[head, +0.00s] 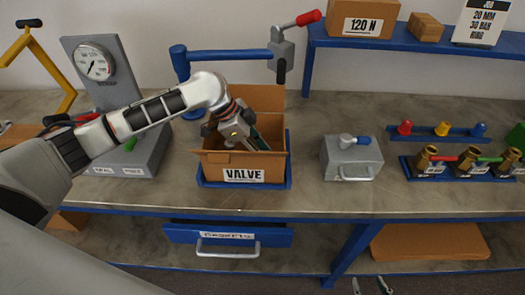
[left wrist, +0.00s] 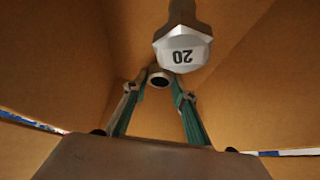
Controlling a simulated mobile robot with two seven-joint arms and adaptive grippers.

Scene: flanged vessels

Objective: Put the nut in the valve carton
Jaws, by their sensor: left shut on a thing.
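The valve carton (head: 243,175) is an open brown box labelled VALVE, standing in a blue tray on the bench. My left gripper (head: 240,138) reaches down into the carton. In the left wrist view its teal fingers (left wrist: 160,92) close on a small grey ring, the nut (left wrist: 159,79), with a dark hole. The nut is inside the carton walls; I cannot tell whether it touches the floor. A silver hex-headed bolt (left wrist: 183,47) marked 20 lies in the carton beyond it. In the head view the nut is hidden. My right gripper (head: 371,286) is open and empty at the bottom edge.
A gauge stand (head: 100,75) is on the left. A blue clamp arm (head: 230,55) stands behind the carton. A grey case (head: 351,158) and blue racks with fittings (head: 460,165) are on the right. Bench is clear between carton and case.

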